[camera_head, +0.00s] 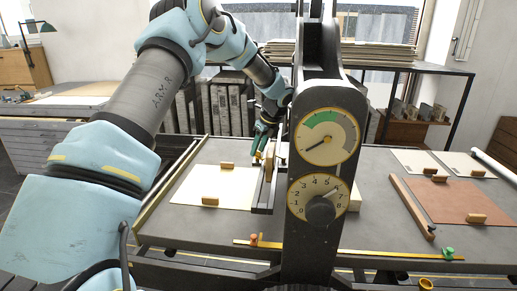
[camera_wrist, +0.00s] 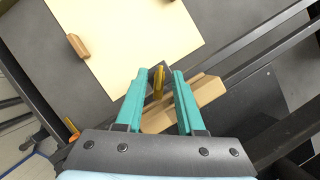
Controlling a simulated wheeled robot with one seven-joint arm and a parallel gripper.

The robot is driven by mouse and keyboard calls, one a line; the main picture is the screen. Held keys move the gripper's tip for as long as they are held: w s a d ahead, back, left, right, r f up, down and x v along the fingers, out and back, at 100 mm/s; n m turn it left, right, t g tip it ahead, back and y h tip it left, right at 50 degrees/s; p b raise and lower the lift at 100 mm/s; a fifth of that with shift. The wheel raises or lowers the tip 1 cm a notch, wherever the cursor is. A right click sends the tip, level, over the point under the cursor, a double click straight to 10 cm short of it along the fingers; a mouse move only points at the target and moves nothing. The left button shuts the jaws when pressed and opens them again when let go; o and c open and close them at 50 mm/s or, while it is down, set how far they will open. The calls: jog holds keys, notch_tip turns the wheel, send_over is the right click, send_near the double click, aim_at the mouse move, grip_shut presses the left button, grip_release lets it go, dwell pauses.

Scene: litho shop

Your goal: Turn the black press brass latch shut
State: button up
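The black press (camera_head: 318,250) stands upright at the centre of the head view, with two round dials on its front. In the wrist view the brass latch (camera_wrist: 158,82) is a small yellow piece standing between the two teal fingers of my gripper (camera_wrist: 160,74). The fingers are apart, with a gap visible on each side of the latch. In the head view my gripper (camera_head: 262,142) points down just left of the press column, over the latch (camera_head: 258,156), which is small there. The latch's base is partly hidden.
A wooden block (camera_wrist: 205,92) lies beside the latch, under the fingers. A cream sheet (camera_head: 190,188) with small wooden blocks lies on the grey table left of the press. Black rails (camera_wrist: 265,50) run close by. A brown sheet (camera_head: 445,200) and wooden bar (camera_head: 412,207) lie right.

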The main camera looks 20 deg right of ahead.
notch_tip(320, 180, up, 10)
jog(key=b, duration=0.2)
dwell(0.3)
